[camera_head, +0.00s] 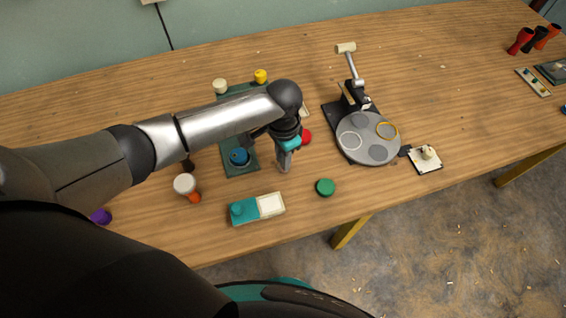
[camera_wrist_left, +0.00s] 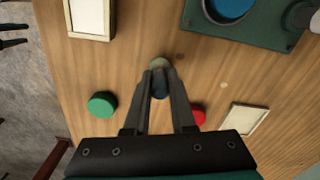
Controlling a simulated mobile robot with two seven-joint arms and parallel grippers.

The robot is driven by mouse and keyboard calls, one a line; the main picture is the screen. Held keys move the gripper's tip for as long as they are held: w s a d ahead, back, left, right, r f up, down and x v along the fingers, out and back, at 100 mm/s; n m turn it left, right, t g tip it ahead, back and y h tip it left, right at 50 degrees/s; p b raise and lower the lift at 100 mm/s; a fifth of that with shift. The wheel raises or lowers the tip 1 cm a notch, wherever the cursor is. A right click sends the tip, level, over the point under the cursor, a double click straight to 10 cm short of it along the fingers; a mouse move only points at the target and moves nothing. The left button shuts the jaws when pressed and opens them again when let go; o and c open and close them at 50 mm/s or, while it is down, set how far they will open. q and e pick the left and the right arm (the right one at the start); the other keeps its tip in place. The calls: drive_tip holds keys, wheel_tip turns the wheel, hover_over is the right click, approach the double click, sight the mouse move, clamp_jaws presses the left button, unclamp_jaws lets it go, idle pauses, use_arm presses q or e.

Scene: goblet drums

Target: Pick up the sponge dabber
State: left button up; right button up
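In the left wrist view, a small piece with a pale rounded end and a dark blue part, apparently the sponge dabber (camera_wrist_left: 158,64), sits between and just beyond my left fingertips. My left gripper (camera_wrist_left: 159,78) points down at the table, with one finger on each side of the piece. The fingers cover much of it, so I cannot tell whether they press on it. In the head view my left gripper (camera_head: 284,166) is low over the wood, and the dabber is not clear there. My right gripper is not in view.
A teal box with a white pad (camera_head: 270,206), a green disc (camera_head: 325,187) and a red disc (camera_head: 306,137) lie near the gripper. A green tray (camera_head: 241,170) with a blue round piece is left. A round turntable press (camera_head: 370,152) stands right. Bare wood lies between.

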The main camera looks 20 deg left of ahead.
use_arm(q)
clamp_jaws()
drive_tip(key=shift+r, duration=0.1)
